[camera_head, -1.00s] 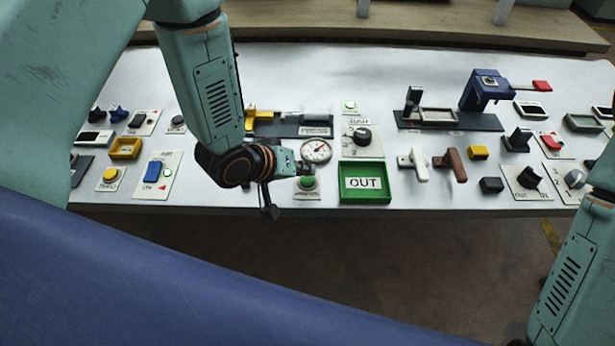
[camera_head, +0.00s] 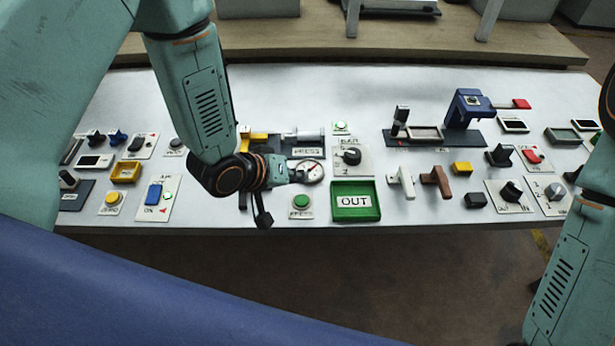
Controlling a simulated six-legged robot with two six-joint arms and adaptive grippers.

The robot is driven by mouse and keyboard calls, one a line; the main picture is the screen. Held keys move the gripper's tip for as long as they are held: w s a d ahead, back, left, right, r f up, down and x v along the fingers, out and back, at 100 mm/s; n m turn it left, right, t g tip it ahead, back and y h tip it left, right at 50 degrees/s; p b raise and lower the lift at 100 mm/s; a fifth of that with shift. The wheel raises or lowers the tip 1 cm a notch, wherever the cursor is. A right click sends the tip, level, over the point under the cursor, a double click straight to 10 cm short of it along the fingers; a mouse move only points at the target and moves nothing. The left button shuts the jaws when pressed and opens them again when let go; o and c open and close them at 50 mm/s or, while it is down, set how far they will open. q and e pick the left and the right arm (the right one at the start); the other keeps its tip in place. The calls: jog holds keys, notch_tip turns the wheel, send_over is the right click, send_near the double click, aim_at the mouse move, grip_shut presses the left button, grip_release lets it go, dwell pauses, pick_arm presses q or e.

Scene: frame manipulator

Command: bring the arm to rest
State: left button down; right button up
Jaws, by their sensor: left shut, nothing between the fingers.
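My left arm comes in from the left, and its gripper (camera_head: 296,173) is over the white panel, just above and left of the green round button (camera_head: 301,201). The gripper is shut and empty, its tips small and overlapping the left side of the round dial gauge (camera_head: 313,171). The green button shows whole, apart from the gripper in the picture. My right arm shows only as a link at the lower right, with its gripper out of view.
The white panel (camera_head: 270,85) holds a press fixture (camera_head: 303,140), a green OUT tray (camera_head: 356,216), white (camera_head: 402,182) and brown (camera_head: 436,180) handles, and a blue clamp stand (camera_head: 468,105). Switches crowd both sides. The floor in front is clear.

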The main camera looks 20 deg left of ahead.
pick_arm(q)
jog(key=shift+s+a+f+m, duration=0.1)
jog(key=shift+a+f+m, duration=0.1)
jog(key=shift+m, duration=0.3)
jog(key=s+a+f+g+y+b, duration=0.2)
jog(key=s+a+f+g+b, duration=0.2)
jog(key=s+f, duration=0.6)
jog(key=s+a+f+m+g+y+b, duration=0.1)
jog(key=s+f+b, duration=0.6)
jog(key=s, duration=1.2)
notch_tip(320, 180, down, 4)
jog(key=a+g+y, duration=0.1)
jog(key=a+g, duration=0.1)
jog(key=shift+s+a+g+y, duration=0.35)
jog(key=shift+a+g+y, duration=0.05)
